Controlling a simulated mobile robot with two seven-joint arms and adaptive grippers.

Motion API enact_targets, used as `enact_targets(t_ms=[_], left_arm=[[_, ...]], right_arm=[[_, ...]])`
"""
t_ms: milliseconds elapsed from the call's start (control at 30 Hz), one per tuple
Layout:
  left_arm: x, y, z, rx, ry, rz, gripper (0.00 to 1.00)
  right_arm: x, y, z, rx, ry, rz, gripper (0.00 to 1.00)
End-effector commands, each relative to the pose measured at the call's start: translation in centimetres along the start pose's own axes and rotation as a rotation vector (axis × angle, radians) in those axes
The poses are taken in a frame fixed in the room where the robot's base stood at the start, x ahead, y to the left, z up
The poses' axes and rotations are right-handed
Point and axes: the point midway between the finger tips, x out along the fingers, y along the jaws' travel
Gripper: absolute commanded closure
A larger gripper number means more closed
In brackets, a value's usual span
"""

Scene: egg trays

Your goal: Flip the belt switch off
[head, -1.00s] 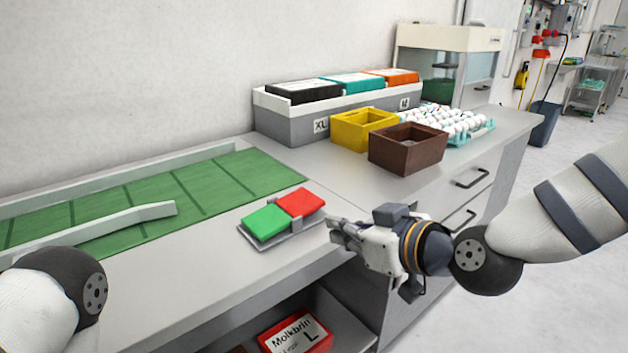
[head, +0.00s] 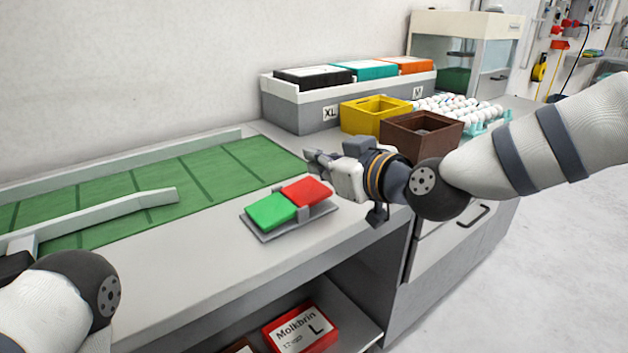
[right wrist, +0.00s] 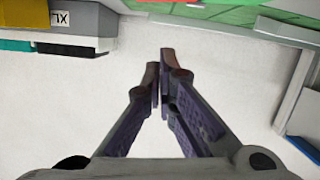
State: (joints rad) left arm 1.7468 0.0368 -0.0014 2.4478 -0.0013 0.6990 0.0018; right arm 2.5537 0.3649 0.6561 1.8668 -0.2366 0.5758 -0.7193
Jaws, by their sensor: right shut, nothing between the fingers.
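The belt switch is a rocker with a green half (head: 271,212) and a red half (head: 306,191) on a grey base (head: 258,234), near the counter's front edge. The red half looks higher than the green half. My right gripper (head: 308,161) is shut and empty. In the head view its tips appear above and behind the red half, apart from it. In the right wrist view the shut fingers (right wrist: 160,60) point up the picture, with a strip of green and red at the top edge. My left gripper is out of view; only part of my left arm shows.
A green belt (head: 150,195) with light rails lies left of the switch. A yellow box (head: 376,118), a brown box (head: 420,130) and a tray of white eggs (head: 478,127) stand behind my right arm. The counter around the switch is clear.

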Motion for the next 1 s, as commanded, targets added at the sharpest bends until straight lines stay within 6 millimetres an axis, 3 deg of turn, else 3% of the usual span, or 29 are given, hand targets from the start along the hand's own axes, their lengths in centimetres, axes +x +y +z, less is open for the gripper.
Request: enact_targets(t_ms=[100,300,733,900,1000], left_arm=[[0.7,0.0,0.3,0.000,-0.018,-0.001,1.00],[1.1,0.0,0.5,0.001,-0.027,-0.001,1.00],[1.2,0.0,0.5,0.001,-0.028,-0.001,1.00],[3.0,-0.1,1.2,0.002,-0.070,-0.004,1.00],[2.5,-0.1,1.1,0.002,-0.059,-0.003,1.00]], right_arm=[[2.7,-0.1,0.4,0.001,-0.003,-0.002,1.00],[3.0,0.0,3.3,0.002,-0.002,0.000,1.00],[3.1,0.0,3.8,0.000,0.001,-0.001,1.00],[3.6,0.4,6.0,0.187,-0.007,-0.044,1.00],[3.6,0.7,6.1,0.191,-0.004,-0.049,1.00]])
